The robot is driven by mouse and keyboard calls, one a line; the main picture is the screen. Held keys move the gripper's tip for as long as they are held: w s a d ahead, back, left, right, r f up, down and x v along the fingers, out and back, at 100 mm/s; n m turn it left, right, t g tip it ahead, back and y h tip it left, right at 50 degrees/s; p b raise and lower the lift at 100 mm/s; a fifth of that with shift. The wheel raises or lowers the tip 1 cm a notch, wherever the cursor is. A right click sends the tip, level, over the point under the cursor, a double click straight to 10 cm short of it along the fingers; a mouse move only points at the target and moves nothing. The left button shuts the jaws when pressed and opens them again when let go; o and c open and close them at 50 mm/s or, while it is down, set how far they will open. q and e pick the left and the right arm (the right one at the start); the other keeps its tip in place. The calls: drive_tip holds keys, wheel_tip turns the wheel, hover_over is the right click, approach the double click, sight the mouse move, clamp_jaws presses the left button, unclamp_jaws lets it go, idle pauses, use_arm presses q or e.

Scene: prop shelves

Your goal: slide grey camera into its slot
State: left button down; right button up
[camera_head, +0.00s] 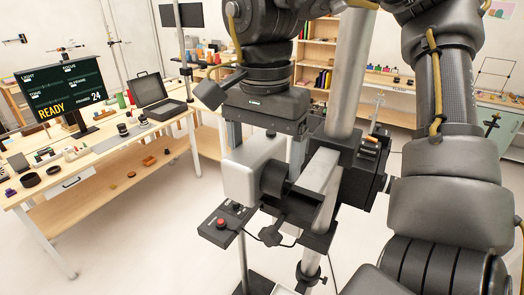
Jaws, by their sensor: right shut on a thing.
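The grey camera (243,172), a pale grey box with a dark lens on its right side, is in the middle of the view. My right gripper (265,148) points down from above and is shut on it. The camera is beside a dark stand (352,160) with a pale metal bar (318,177). The slot itself cannot be made out, and the gripper and camera hide part of the stand. I cannot tell whether the camera touches the stand. My left gripper is not in view.
A black control box (222,226) with a red button is below the camera. At left, a wooden workbench (105,147) carries a monitor (62,88) reading READY, an open black case (165,108) and small props. Shelves (316,52) stand behind. The floor between is clear.

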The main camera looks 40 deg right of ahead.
drive_tip(key=shift+s+d, duration=0.35)
drive_tip(key=shift+s, duration=0.7)
drive_tip(key=shift+s+d, duration=0.3)
drive_tip(key=shift+s, duration=0.7)
drive_tip(key=shift+s+d, duration=0.35)
drive_tip(key=shift+s, duration=0.7)
idle(3.6)
drive_tip(key=o, duration=1.3)
